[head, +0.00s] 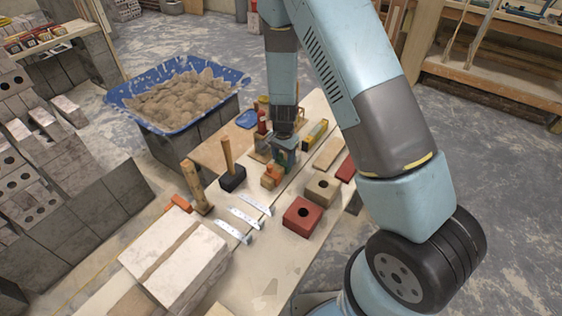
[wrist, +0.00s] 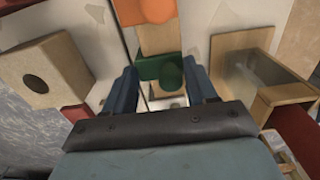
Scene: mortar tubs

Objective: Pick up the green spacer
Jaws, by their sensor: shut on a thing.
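The green spacer (wrist: 150,68) is between the two blue fingers of my gripper (wrist: 161,84) in the wrist view. A darker green round part shows on its right side. My gripper is shut on it. In the head view my gripper (head: 285,157) points down over the middle of the workbench, and a bit of the green spacer (head: 279,158) shows beside the fingers. An orange piece (wrist: 146,8) and a wooden piece (wrist: 160,40) lie just beyond the spacer in the wrist view. Whether the spacer touches what is under it is hidden.
On the bench (head: 262,277), a red block with a hole (head: 302,222) and a tan block (head: 321,190) stand right of centre. A black-headed mallet (head: 232,180), metal brackets (head: 250,204) and pale slabs (head: 175,255) lie left. A blue mortar tub (head: 178,120) stands behind.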

